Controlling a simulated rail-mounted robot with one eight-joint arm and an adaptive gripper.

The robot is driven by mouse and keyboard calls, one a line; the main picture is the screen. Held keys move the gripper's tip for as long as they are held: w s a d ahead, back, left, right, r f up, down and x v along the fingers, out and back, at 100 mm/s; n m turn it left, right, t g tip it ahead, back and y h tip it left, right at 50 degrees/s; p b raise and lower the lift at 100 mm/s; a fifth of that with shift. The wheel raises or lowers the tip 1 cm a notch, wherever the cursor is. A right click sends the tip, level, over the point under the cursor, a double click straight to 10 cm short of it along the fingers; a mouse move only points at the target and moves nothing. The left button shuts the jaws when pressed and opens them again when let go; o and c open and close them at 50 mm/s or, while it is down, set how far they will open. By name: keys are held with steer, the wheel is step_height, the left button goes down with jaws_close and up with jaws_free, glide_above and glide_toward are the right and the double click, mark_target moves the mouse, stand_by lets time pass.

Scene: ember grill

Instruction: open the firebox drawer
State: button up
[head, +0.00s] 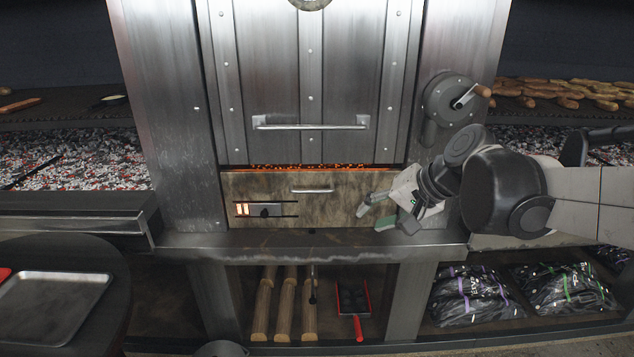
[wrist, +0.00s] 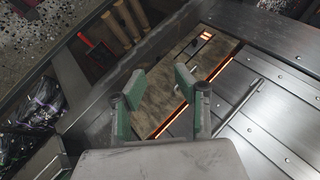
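The firebox drawer (head: 285,212) is a stained, brownish metal front below the tall steel door in the head view, with a thin horizontal bar handle (head: 313,190) near its top. It looks shut, with glowing embers showing along its upper edge. The drawer front also shows in the wrist view (wrist: 160,97), running diagonally beyond my fingers. My gripper (head: 369,218) is at the right end of the drawer front, to the right of and below the handle. Its two green-grey fingers are apart with nothing between them, also in the wrist view (wrist: 160,80). I see no contact with the handle.
The steel door (head: 310,90) with its long bar handle (head: 310,127) stands above. A crank wheel (head: 452,100) is at right. A steel ledge (head: 310,247) runs below the drawer. Logs (head: 285,305), a red-handled shovel (head: 354,300) and charcoal bags (head: 475,295) sit underneath.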

steer(key=w+a+f+m+y+b, duration=0.1)
steer(key=w+f+y, duration=0.15)
steer(key=w, duration=0.55)
steer(key=w+a+f+m+y+b, duration=0.1)
steer(key=w+f+y+b, duration=0.15)
steer(key=w, duration=0.55)
steer(key=y+b, duration=0.1)
steer(key=y, duration=0.4)
glide_toward(319, 191)
steer(key=shift+m, duration=0.4)
steer(key=b+x, duration=0.2)
steer(key=x, duration=1)
steer(key=shift+f+b, duration=0.1)
steer(key=shift+b, duration=0.3)
jaws_close()
